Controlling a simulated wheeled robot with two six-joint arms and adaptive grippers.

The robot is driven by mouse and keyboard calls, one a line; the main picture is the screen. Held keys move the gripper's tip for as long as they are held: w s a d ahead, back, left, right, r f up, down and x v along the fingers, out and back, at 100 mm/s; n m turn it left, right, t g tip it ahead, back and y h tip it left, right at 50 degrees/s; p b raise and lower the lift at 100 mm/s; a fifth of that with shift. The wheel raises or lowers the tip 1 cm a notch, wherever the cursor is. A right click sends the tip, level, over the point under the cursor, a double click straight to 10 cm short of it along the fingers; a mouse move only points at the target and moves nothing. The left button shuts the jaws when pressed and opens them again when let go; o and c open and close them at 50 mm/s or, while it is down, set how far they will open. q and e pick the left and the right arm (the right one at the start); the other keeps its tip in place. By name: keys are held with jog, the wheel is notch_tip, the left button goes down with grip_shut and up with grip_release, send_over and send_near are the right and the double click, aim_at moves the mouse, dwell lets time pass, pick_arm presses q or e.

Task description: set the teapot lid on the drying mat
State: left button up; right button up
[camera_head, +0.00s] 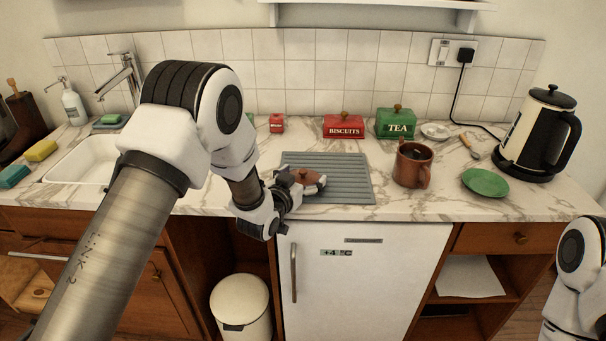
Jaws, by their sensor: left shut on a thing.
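The grey ribbed drying mat (345,180) lies on the marble counter, left of the teapot. The reddish-brown teapot lid (309,181) is over the left half of the mat. My left gripper (293,184) is shut on the lid from its left side. I cannot tell whether the lid touches the mat. The brown teapot (412,168) stands upright on the counter, right of the mat, with its dark opening showing. Part of my right arm shows at the right edge; its gripper is out of view.
Red biscuits tin (343,127) and green tea tin (396,124) stand behind the mat. A green plate (485,182) and the kettle (538,135) are at the right. The white sink (87,158) is at the left. Most of the mat's right half is clear.

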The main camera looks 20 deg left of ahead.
pick_arm(q)
jog(key=shift+s, duration=0.1)
jog(key=o, duration=1)
jog(key=shift+f, duration=0.1)
jog(key=shift+s+r, duration=0.1)
jog(key=shift+r, duration=0.15)
jog(key=s+a+r+b, duration=0.1)
jog(key=s+a+r, duration=0.1)
jog(key=s, duration=1)
jog(key=s+f+n+g+y, duration=0.1)
jog(key=s+f+g, duration=0.4)
jog(key=s+f, duration=0.6)
jog(key=s+f+g+y, duration=0.1)
jog(key=s+f+g, duration=0.55)
jog(key=f, duration=0.85)
jog(key=s+f+g, duration=0.1)
jog(key=s+f, duration=0.1)
jog(key=s, duration=0.3)
jog(key=s+f+g, duration=0.2)
jog(key=s, duration=0.3)
jog(key=s+a+f+n+g, duration=0.1)
jog(key=s+f+g, duration=0.1)
jog(key=s, duration=0.3)
jog(key=shift+s, duration=0.25)
